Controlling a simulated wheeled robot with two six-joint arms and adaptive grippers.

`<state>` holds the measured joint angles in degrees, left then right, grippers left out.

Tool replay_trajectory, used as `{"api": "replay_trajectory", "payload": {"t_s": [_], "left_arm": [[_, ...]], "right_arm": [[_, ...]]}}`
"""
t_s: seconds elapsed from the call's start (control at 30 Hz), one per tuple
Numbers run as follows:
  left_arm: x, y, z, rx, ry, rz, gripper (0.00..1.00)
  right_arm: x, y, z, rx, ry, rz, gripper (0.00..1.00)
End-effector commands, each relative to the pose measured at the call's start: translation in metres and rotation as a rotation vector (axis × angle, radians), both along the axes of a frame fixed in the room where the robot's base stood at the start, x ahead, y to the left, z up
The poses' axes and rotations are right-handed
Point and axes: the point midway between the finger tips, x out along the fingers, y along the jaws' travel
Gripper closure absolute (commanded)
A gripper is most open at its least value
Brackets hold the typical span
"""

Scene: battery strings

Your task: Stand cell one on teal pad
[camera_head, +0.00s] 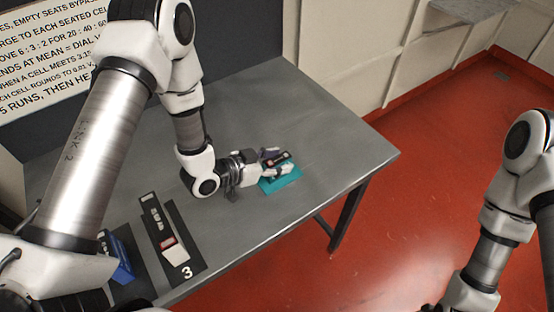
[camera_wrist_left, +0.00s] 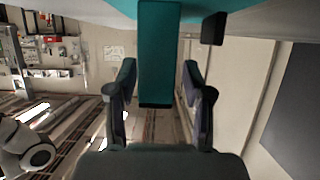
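My left gripper (camera_head: 274,162) is low over the teal pad (camera_head: 284,184) near the table's right side. In the left wrist view, a teal cell with a dark end (camera_wrist_left: 158,55) stands out from the top edge between the two fingers (camera_wrist_left: 160,85). In the head view, a dark piece with pale and orange marks (camera_head: 281,159) shows between the fingers. The cell's number cannot be read, and its contact with the pad is hidden. My right gripper is out of view; only its arm shows.
The grey table (camera_head: 310,120) is clear around the pad. A black tray marked 3 (camera_head: 188,268) and a blue object (camera_head: 122,262) are at the front left. A sign (camera_head: 45,60) stands behind. A small dark block (camera_wrist_left: 213,28) is beside the cell in the wrist view.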

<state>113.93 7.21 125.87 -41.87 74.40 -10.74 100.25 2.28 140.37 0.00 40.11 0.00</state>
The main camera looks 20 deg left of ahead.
Motion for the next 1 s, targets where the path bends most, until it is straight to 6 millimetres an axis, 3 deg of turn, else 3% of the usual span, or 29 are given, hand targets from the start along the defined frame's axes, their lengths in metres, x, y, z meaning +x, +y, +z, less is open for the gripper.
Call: {"api": "replay_trajectory", "payload": {"t_s": [0.33, 0.73, 1.0], "left_arm": [[-0.002, 0.003, 0.006, -0.001, 0.001, 0.003, 0.48], [-0.061, 0.052, 0.038, -0.007, 0.000, 0.008, 0.48], [-0.083, 0.069, 0.050, -0.004, 0.000, 0.003, 0.48]], "right_arm": [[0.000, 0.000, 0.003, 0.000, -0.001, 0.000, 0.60], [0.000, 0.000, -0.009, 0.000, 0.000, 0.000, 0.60], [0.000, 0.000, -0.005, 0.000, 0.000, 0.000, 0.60]]}}
